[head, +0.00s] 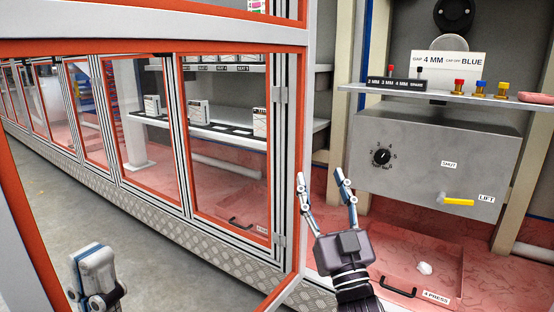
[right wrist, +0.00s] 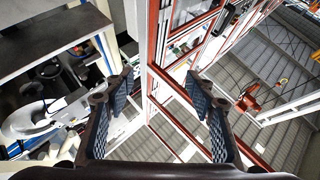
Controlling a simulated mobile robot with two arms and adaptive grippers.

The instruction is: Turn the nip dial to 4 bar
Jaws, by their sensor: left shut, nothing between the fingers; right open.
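The nip dial (head: 381,156) is a small black round knob on the left part of a grey metal box (head: 435,160). Numbers ring it; its exact setting is too small to read. My right gripper (head: 321,177) is open and empty, fingers pointing up, below and left of the dial and apart from it in the picture. Its two spread fingers also show in the right wrist view (right wrist: 164,95), where I cannot make out the dial. My left gripper (head: 92,256) is shut and empty at the bottom left, far from the dial.
A yellow lift lever (head: 458,202) is right of the dial. A shelf (head: 450,96) with small coloured fittings and labels runs above the box. An orange-framed glass door (head: 290,150) stands left of my right gripper. A red tray (head: 390,270) lies below.

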